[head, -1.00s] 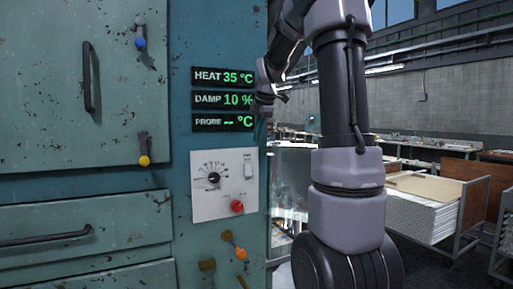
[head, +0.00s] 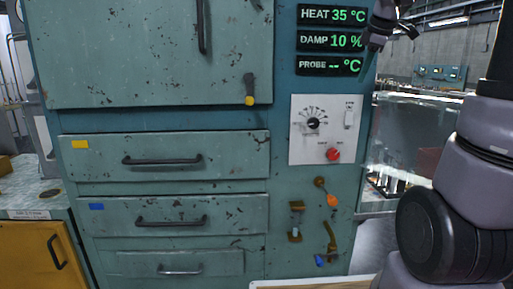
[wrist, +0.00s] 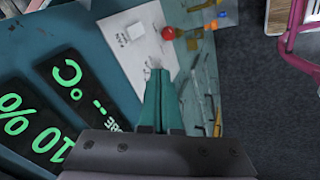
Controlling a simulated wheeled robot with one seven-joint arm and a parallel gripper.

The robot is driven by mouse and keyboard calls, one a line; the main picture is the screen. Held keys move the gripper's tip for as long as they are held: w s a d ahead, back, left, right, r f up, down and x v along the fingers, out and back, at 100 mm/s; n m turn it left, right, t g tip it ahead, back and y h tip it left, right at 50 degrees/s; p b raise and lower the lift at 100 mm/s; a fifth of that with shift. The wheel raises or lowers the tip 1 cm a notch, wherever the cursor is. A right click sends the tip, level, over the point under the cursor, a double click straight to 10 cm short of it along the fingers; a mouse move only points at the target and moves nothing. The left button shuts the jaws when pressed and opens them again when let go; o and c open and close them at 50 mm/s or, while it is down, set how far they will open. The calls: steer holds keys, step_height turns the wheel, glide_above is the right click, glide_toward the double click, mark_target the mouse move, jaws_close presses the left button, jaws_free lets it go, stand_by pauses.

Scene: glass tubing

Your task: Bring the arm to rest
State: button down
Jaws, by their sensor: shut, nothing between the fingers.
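My gripper (wrist: 158,74) shows in the wrist view as two teal fingers pressed together with nothing between them. It points past the front of the teal cabinet, near the readouts and the white dial panel (wrist: 140,37). In the head view my wrist is at the upper right, beside the HEAT, DAMP and PROBE readouts (head: 330,40). The fingers are small and dark there. The cabinet (head: 150,120) stands in front of me with its door and drawers shut. The white panel with a dial and red knob (head: 333,154) is below the readouts.
Levers with orange (head: 333,201) and blue (head: 320,260) ends stick out low on the cabinet. A worktop (head: 30,190) stands at the left. A pale board edge (head: 315,284) shows at the bottom. In the wrist view, a pink frame (wrist: 292,45) stands on dark floor.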

steer(key=s+a+f+m+t, duration=0.1)
steer(key=s+a+m, duration=0.3)
steer(key=s+m, duration=0.5)
steer(key=s+a+f+m+y, duration=0.1)
steer(key=s+a+f+m, duration=0.3)
steer(key=s+m, duration=0.4)
steer(key=s+a, duration=0.1)
steer(key=s, duration=0.3)
steer(key=shift+f+m+t, duration=0.2)
steer(key=shift+m+t, duration=0.2)
steer(key=shift+a, duration=0.1)
